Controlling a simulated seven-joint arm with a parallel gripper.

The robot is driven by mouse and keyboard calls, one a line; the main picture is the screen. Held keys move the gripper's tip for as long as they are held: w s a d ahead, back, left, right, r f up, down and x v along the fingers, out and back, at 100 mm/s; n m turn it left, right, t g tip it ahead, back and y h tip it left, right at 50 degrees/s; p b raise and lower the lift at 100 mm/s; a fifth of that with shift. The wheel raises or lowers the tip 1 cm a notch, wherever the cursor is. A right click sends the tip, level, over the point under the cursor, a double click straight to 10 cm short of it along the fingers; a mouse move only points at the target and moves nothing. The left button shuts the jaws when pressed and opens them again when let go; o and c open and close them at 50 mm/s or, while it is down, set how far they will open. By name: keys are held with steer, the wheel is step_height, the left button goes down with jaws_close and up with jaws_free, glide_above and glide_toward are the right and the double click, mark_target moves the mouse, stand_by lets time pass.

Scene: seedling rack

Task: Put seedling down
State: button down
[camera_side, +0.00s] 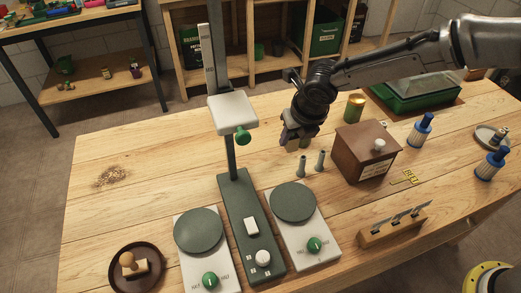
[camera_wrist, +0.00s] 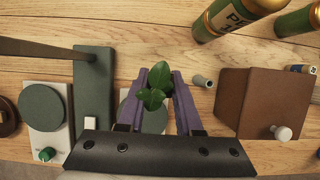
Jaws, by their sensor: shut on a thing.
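A seedling with dark green leaves (camera_wrist: 153,97) shows between the two purple fingers of my gripper (camera_wrist: 160,76) in the wrist view. My gripper is shut on it. Its stem and lower end are hidden behind the leaves. In the side view my gripper (camera_side: 295,138) is above the table, near two small grey tubes (camera_side: 302,167) and left of a brown wooden box (camera_side: 364,155). The seedling cannot be made out there. The task does not name a spot, and I cannot tell whether the seedling touches anything.
Two white units with round dark green plates (camera_side: 199,232) flank a green stand base (camera_side: 235,205) with a tall column. A small slotted wooden rack (camera_side: 393,226) is at the front right. The left tabletop is mostly clear.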

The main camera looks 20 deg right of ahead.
steer(key=w+a+f, duration=0.1)
steer(key=w+f, duration=0.1)
steer(key=w+a+f, duration=0.1)
steer(key=w+f, duration=0.1)
steer(key=w, duration=0.1)
steer(key=w+a+f, duration=0.2)
steer(key=w+f, duration=0.1)
steer(key=shift+a, duration=0.1)
steer(key=shift+w+a+f, duration=0.2)
steer(key=shift+w+f, duration=0.2)
steer(key=shift+f, duration=1.65)
steer(key=shift+f, duration=0.15)
steer(key=c, duration=0.6)
jaws_free()
steer(key=v, duration=1.2)
steer(key=shift+s, duration=0.1)
